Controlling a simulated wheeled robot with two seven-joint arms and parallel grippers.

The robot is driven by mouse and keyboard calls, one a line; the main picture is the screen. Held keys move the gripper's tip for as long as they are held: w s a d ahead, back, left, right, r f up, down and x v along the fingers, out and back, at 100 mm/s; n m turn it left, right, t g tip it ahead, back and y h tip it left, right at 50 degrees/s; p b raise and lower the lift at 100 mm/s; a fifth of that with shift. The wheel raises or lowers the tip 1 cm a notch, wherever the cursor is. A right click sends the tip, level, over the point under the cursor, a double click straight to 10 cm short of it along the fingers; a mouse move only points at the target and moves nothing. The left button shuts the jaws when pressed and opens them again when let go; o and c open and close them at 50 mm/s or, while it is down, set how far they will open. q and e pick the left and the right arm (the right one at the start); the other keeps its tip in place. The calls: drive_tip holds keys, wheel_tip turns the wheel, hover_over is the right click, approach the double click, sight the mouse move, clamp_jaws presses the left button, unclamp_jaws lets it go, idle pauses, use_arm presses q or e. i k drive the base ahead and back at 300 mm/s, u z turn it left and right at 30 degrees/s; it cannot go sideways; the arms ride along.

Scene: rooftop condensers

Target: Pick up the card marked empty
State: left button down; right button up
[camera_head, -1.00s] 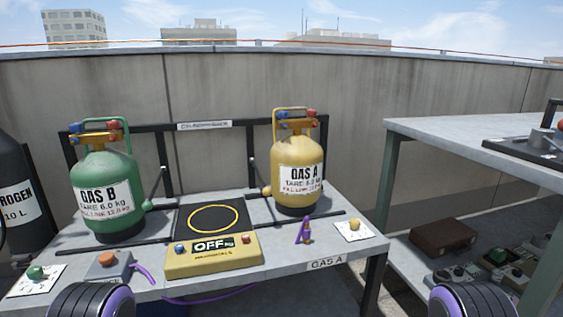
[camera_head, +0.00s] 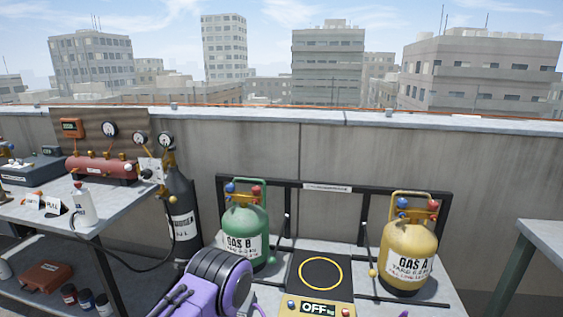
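A purple and black part of my arm shows at the bottom centre, in front of the scale table. Neither gripper's fingertips can be made out.
A white bottle (camera_head: 84,206) stands right of the cards, near the left table's (camera_head: 115,208) edge. A red tank with gauges (camera_head: 103,168) sits behind. A dark nitrogen cylinder (camera_head: 183,215) stands between the tables. Green (camera_head: 245,228) and yellow (camera_head: 407,248) gas cylinders flank the scale (camera_head: 320,272).

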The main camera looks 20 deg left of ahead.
sight(33, 201)
drive_tip(key=u, duration=1.9)
drive_tip(key=k, duration=0.6)
drive_tip(key=u, duration=0.1)
drive_tip(key=i, duration=0.55)
drive_tip(key=u, duration=1.35)
drive_tip(key=i, duration=2.05)
drive_tip(key=z, duration=0.7)
drive_tip(key=i, duration=0.8)
drive_tip(key=z, duration=1)
